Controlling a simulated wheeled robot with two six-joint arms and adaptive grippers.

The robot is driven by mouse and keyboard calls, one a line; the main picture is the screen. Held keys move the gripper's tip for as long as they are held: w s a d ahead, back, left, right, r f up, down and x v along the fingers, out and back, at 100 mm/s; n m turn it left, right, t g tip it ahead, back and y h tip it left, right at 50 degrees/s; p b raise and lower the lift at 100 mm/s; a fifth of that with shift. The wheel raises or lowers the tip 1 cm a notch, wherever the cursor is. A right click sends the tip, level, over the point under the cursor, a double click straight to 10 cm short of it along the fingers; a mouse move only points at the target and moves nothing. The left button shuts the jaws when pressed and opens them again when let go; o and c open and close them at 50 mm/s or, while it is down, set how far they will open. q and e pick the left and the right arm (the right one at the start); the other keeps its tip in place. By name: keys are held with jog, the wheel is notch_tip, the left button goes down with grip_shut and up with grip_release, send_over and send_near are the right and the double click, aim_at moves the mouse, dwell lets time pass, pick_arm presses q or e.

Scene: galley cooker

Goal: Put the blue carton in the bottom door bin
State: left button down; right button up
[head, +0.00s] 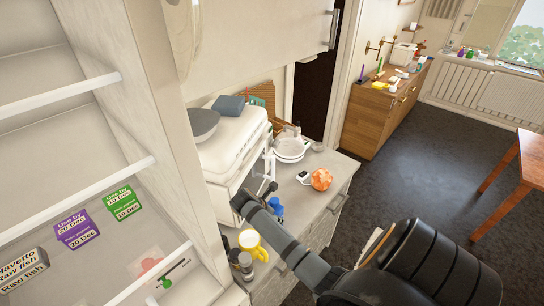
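I cannot make out a clear blue carton. A small blue item (276,207) stands on the counter just beside my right gripper, partly behind the arm; its shape is too small to name. A blue-grey block (229,104) lies on the white appliance. My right gripper (254,194) is at the end of the arm from the bottom right, above the counter. Its fingers are small and dark, and I cannot tell their opening. My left gripper is not in view. A white shelved unit (172,130) fills the left; I cannot identify a bottom door bin.
The shelved unit holds a purple label (76,229), a green label (123,203) and a raw fish pack (24,268). The counter (312,205) holds a yellow mug (253,244), dark jars, an orange item (321,179) and white bowls (289,149).

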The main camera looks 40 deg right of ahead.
jog(key=s+a+r+b, duration=0.1)
jog(key=s+a+r, duration=0.6)
jog(key=s+r, duration=0.5)
jog(key=shift+a+r+b, duration=0.15)
jog(key=shift+r+b, duration=0.2)
jog(key=shift+r, duration=0.15)
